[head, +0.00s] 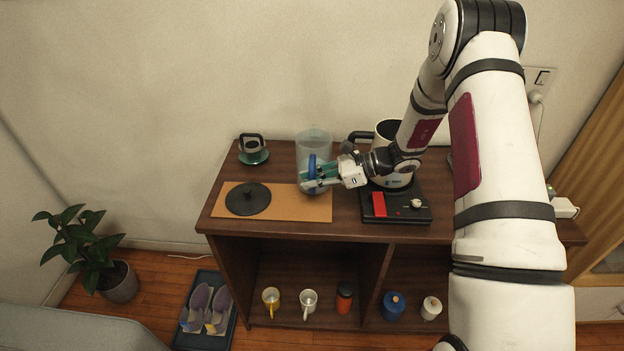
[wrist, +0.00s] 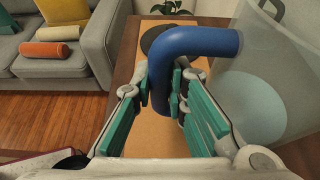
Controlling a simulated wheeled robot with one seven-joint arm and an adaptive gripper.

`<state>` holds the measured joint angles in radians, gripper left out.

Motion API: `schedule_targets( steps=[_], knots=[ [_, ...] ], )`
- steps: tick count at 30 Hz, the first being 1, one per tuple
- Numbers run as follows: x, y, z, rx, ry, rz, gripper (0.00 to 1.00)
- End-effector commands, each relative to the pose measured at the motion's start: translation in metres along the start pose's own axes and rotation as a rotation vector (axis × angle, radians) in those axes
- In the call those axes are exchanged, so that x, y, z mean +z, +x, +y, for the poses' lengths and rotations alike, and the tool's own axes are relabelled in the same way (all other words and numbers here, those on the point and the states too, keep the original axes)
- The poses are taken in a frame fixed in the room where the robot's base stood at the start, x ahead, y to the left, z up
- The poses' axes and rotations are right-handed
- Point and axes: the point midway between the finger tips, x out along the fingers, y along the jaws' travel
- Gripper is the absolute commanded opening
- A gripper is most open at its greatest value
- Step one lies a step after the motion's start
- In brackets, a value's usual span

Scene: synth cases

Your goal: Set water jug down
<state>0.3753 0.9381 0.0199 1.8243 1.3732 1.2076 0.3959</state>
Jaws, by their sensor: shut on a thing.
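The water jug (head: 313,146) is a clear, pale blue-tinted vessel with a blue handle. It is upright at the cabinet top, by the back edge of the tan mat (head: 290,207); I cannot tell whether its base touches the surface. My gripper (head: 318,180) comes in from the right, with its teal-padded fingers around the handle. In the wrist view the blue handle (wrist: 190,42) passes between the fingers of my gripper (wrist: 165,92), and the clear jug wall (wrist: 250,85) is at the right.
A black lid (head: 248,198) lies on the mat's left part. A dark cup on a green saucer (head: 254,157) stands behind it. A white kettle (head: 388,131) on a black base (head: 410,214) stands close on the right. Mugs and jars fill the lower shelves.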

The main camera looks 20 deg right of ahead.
Motion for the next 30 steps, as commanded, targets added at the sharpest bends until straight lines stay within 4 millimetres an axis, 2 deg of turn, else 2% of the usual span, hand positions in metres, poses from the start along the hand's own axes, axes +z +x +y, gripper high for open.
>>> schedule_targets(
  steps=[16, 17, 18, 20, 30],
  knots=[
    [-0.0074, 0.0035, -0.0005, -0.001, -0.002, -0.002, 0.0],
    [-0.0075, 0.0036, -0.0005, -0.001, -0.002, -0.002, 0.16],
    [-0.0072, 0.0034, -0.0004, -0.001, -0.003, -0.002, 0.25],
    [-0.0073, 0.0034, -0.0003, 0.0, -0.002, -0.002, 0.37],
    [-0.0092, 0.0013, 0.0002, -0.001, 0.002, 0.002, 0.37]
  ],
)
